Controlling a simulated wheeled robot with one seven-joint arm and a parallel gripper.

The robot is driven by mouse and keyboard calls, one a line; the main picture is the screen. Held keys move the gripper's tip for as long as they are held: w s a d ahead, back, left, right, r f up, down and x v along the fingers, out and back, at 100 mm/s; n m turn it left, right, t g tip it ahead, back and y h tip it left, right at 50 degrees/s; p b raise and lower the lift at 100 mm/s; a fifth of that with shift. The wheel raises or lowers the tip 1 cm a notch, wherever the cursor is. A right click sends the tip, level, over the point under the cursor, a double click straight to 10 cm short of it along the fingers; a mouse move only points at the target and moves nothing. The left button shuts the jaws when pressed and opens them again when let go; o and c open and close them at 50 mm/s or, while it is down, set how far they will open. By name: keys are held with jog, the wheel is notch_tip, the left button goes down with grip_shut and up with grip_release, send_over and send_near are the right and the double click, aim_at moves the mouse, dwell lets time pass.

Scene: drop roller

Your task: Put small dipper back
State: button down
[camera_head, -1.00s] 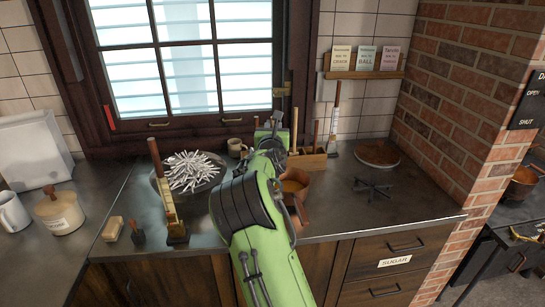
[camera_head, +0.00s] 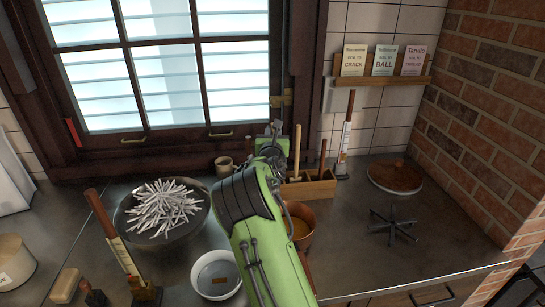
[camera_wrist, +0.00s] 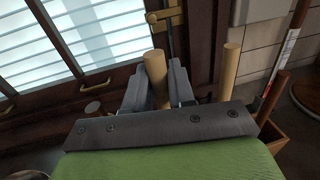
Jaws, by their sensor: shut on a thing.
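My gripper (camera_head: 275,135) is over the back of the counter in front of the window, at the left of the wooden holder (camera_head: 318,189). In the wrist view my gripper (camera_wrist: 156,82) is shut on a light wooden handle (camera_wrist: 155,66), which I take to be the small dipper's. The handle stands up between the fingers; its lower end is hidden behind my wrist. Two other handles rise at the holder: one straight handle (camera_head: 297,152) and one at its right (camera_head: 322,156). My arm hides part of the holder's left side.
A copper pot (camera_head: 304,215) stands just right of my arm, in front of the holder. A bowl of white sticks (camera_head: 128,222), a white bowl (camera_head: 232,287) and a mug (camera_head: 223,166) are left. A tall labelled tool (camera_head: 347,133) stands right. Some counter at right is bare.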

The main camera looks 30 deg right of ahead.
notch_tip(320, 180, down, 4)
jog(key=shift+f+b, duration=0.25)
jog(key=shift+b, duration=0.2)
jog(key=shift+f, duration=0.1)
jog(key=c, duration=1)
grip_release()
jog(key=shift+o, duration=0.2)
